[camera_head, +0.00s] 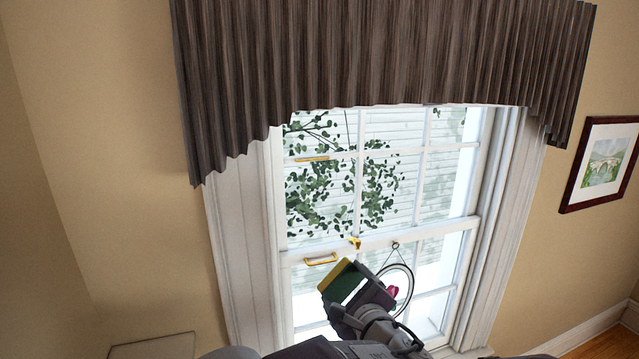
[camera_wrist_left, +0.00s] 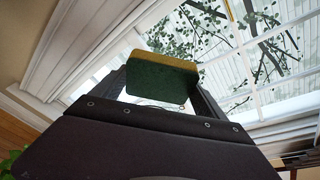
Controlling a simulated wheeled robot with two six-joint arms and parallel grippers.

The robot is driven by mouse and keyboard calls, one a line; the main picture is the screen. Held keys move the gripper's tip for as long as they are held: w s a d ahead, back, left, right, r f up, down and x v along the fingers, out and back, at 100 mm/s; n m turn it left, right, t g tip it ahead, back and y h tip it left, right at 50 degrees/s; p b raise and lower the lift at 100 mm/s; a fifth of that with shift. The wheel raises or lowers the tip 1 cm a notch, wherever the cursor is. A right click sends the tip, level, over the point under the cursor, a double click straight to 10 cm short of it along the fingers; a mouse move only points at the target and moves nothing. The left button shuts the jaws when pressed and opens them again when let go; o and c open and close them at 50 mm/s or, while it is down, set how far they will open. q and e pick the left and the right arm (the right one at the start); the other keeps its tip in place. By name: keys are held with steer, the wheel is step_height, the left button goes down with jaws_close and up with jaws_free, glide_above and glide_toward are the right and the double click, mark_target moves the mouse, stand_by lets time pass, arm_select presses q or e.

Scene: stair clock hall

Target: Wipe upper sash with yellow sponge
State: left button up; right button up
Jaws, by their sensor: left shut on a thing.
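The yellow sponge (camera_head: 336,274) has a dark green side. My left gripper (camera_head: 346,286) is shut on it in front of the lower half of the window. In the left wrist view the sponge (camera_wrist_left: 163,80) shows its green face and a yellow edge between the fingers (camera_wrist_left: 163,95). The upper sash (camera_head: 419,185) is white with several panes, above and to the right of the sponge. The curtain valance hides its top. The sponge looks apart from the upper sash. My right gripper is not in view.
A brown pleated valance (camera_head: 380,55) hangs over the window top. A brass latch (camera_head: 355,243) and brass handle (camera_head: 320,260) sit near the middle rail. A round hanging ornament (camera_head: 398,285) is just right of my gripper. A framed picture (camera_head: 604,162) hangs at right.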

arm_select(q)
steer(key=s+a+f+n+g+y, duration=0.25)
steer(key=s+a+f, duration=0.25)
steer(key=a+f, duration=0.35)
steer(key=s+a+f+n+g+y, duration=0.1)
steer(key=s+a+f+n+y, duration=0.15)
steer(key=s+a+f, duration=0.45)
steer(key=s+a+f+n+g+y, duration=0.2)
steer(key=a+f+y, duration=0.1)
steer(key=a+f, duration=0.75)
step_height(320, 180, down, 18)
steer(key=d+b, duration=0.2)
steer(key=b, duration=1.5)
steer(key=shift+f+b, duration=0.15)
steer(key=shift+b, duration=0.2)
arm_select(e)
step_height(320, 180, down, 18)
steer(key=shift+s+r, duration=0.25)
